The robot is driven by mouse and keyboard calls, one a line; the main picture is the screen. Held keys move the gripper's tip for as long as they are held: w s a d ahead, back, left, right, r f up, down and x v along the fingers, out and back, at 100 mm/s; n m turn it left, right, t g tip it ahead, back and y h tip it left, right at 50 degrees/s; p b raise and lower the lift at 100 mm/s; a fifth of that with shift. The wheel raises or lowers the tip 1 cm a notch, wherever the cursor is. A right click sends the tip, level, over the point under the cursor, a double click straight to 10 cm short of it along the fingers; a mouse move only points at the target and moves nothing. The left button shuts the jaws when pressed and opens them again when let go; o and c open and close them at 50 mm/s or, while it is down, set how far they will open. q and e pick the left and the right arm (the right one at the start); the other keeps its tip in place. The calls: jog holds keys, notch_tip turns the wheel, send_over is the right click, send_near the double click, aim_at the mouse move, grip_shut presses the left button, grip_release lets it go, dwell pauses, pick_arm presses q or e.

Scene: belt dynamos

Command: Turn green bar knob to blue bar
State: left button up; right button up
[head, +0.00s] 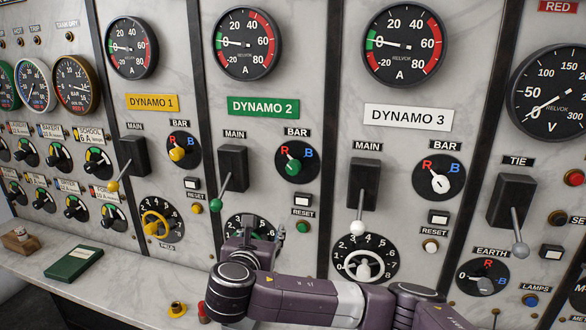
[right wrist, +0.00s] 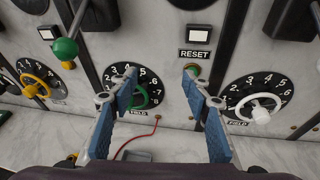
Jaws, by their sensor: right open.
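The green bar knob (head: 293,166) sits on its black dial on the Dynamo 2 panel, under the BAR label. The red R and blue B marks are above it, and the knob appears turned toward the R side. My right gripper (head: 264,229) is below and left of this knob, in front of the green field dial, and touches no knob that I can make out. In the right wrist view its two blue fingers (right wrist: 160,76) are spread apart with nothing between them. The green knob itself does not show there. My left gripper is not in view.
The Dynamo 2 main lever (head: 232,170) with its green ball hangs left of the knob. A white indicator (head: 303,199) and green reset button (head: 302,227) are below it. The green field wheel (right wrist: 147,98) is behind my fingers. A green book (head: 74,262) lies on the ledge.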

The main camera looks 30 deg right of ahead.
aim_at(293, 169)
jog(key=w+d+r+n+h, duration=0.1)
jog(key=d+r+h, duration=0.15)
jog(key=r, duration=0.35)
jog(key=w+d+r+n+h, duration=0.1)
jog(key=d+r+h, duration=0.1)
jog(key=d+r, duration=0.25)
jog(key=p+x, duration=0.1)
jog(key=x, duration=0.1)
jog(key=p+x, duration=0.1)
jog(key=x, duration=0.1)
jog(key=p+x, duration=0.1)
jog(key=x, duration=0.1)
jog(key=shift+d+r, duration=0.15)
jog(key=shift+r, duration=0.15)
jog(key=shift+w+d+f+p, duration=0.1)
jog(key=shift+w+d+p, duration=0.15)
jog(key=shift+w+p, duration=0.1)
jog(key=shift+c, duration=0.2)
jog(key=c, duration=1.1)
